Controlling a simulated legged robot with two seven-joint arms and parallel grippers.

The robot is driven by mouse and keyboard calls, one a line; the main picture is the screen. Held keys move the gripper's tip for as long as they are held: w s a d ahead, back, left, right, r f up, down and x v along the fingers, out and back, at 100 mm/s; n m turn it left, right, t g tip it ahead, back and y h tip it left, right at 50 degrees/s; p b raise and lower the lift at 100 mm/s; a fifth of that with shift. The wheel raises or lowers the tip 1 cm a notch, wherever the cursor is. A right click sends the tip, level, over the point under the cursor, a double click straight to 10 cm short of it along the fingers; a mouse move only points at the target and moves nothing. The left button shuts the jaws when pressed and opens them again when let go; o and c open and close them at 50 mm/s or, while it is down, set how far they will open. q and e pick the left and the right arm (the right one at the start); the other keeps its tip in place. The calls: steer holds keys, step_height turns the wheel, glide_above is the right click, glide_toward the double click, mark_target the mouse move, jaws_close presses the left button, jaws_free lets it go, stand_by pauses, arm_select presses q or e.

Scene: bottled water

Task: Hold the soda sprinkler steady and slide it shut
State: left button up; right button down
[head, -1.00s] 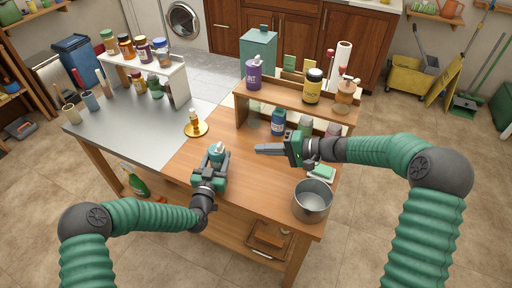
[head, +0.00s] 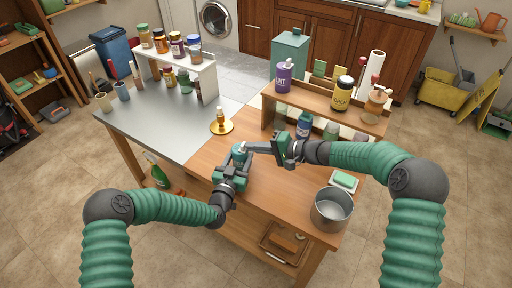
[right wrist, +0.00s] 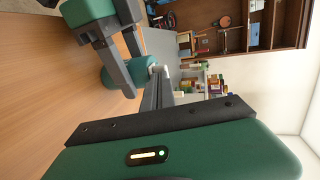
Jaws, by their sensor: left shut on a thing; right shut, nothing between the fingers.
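The soda sprinkler is a small teal canister with a pale top (head: 240,151), held over the wooden part of the table. My left gripper (head: 239,158) is shut on it. In the right wrist view the sprinkler (right wrist: 118,76) lies sideways in the picture between the left gripper's grey fingers (right wrist: 120,52). My right gripper (head: 247,148) is shut and empty, with its fingertips at the sprinkler's top. In the right wrist view its fingertips (right wrist: 161,75) are beside the pale cap (right wrist: 152,69). I cannot tell whether they touch it, or whether the slide is open.
A brass stand with a small bottle (head: 221,124) is just behind the sprinkler. A blue bottle (head: 304,127) stands by the wooden shelf (head: 305,100) behind my right gripper. A metal pot (head: 331,210) and a green sponge (head: 344,179) are at the right. The metal tabletop (head: 160,125) has free room.

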steer(key=shift+w+a, duration=0.4)
steer(key=shift+a, duration=0.3)
steer(key=shift+w+a, duration=0.35)
steer(key=shift+a, duration=0.35)
arm_select(q)
steer(key=shift+d, duration=0.1)
arm_select(e)
steer(key=f+v, duration=0.1)
steer(key=v, duration=1.3)
steer(key=shift+d+f, duration=0.15)
steer(key=shift+f, duration=0.05)
arm_select(q)
steer(key=o, duration=1.3)
steer(key=shift+o, duration=0.2)
